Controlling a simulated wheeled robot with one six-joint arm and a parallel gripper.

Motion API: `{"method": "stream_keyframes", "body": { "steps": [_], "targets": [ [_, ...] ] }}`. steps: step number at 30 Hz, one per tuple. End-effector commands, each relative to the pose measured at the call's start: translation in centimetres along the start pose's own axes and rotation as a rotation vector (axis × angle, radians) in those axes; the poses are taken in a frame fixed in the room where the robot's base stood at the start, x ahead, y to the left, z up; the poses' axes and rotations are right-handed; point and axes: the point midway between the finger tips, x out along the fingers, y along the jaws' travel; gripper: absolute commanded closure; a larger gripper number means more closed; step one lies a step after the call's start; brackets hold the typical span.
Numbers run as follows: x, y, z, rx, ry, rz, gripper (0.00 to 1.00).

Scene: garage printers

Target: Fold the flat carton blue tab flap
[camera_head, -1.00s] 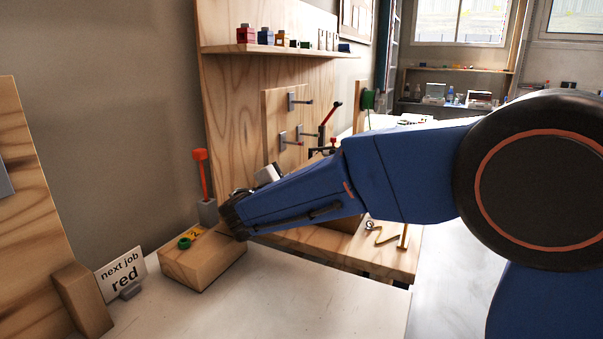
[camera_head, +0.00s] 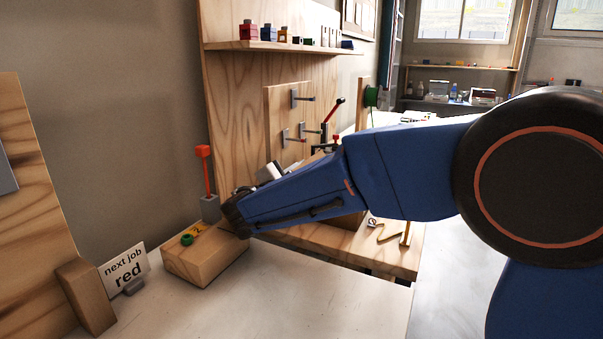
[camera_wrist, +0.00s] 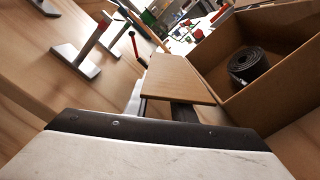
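An open brown carton (camera_wrist: 222,84) fills the right of the wrist view, with a black coil (camera_wrist: 248,66) inside. A flat brown panel (camera_wrist: 177,80), seemingly one of its flaps, juts out left of the carton in front of my gripper (camera_wrist: 162,108). The panel covers the finger ends, so I cannot tell whether they are open, shut or touching it. No blue tab shows on the panel's visible face. In the head view my blue arm hides the gripper and most of the carton.
A wooden block (camera_head: 205,262) with a green ring stands on the white bench (camera_head: 300,300), beside a "next job red" card (camera_head: 125,268). A pegboard with hooks (camera_head: 287,115) stands behind my arm. The bench front is clear.

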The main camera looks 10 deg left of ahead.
Motion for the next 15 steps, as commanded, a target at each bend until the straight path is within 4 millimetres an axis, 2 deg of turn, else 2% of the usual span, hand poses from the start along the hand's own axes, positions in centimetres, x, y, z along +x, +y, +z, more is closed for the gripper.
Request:
{"method": "stream_keyframes", "body": {
  "steps": [5, 8, 15],
  "targets": [
    [-0.4, 0.0, 0.0, 0.001, 0.000, 0.000, 0.77],
    [-1.4, 0.1, 0.0, 0.001, 0.002, 0.001, 0.77],
    [-5.8, 0.1, 0.0, 0.001, 0.003, 0.002, 0.77]
  ]
}}
